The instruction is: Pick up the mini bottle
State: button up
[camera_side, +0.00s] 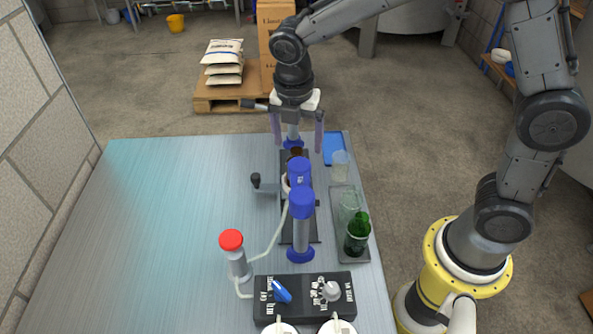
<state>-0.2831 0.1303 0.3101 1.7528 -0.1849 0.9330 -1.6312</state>
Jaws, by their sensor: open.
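A small green bottle (357,235) stands upright at the near end of a dark tray (361,258) on the right side of the bench. I take it to be the mini bottle. My gripper (298,146) points down over the far end of the bench, well behind and left of the green bottle. Its two fingers are spread apart, with nothing visibly held. They appear on either side of the far part of a blue-capped bench device, and how far above it they are I cannot tell.
The device's blue-topped posts (301,225) rise left of the bottle. A clear glass (350,200) stands behind it on the tray, with a clear cup (340,165) and blue tray (334,148) farther back. A black control box (304,297) is in front. The bench's left side is clear.

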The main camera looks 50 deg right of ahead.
jog(key=f, duration=0.8)
jog(key=shift+w+d, duration=0.35)
jog(key=shift+c, duration=0.3)
grip_shut()
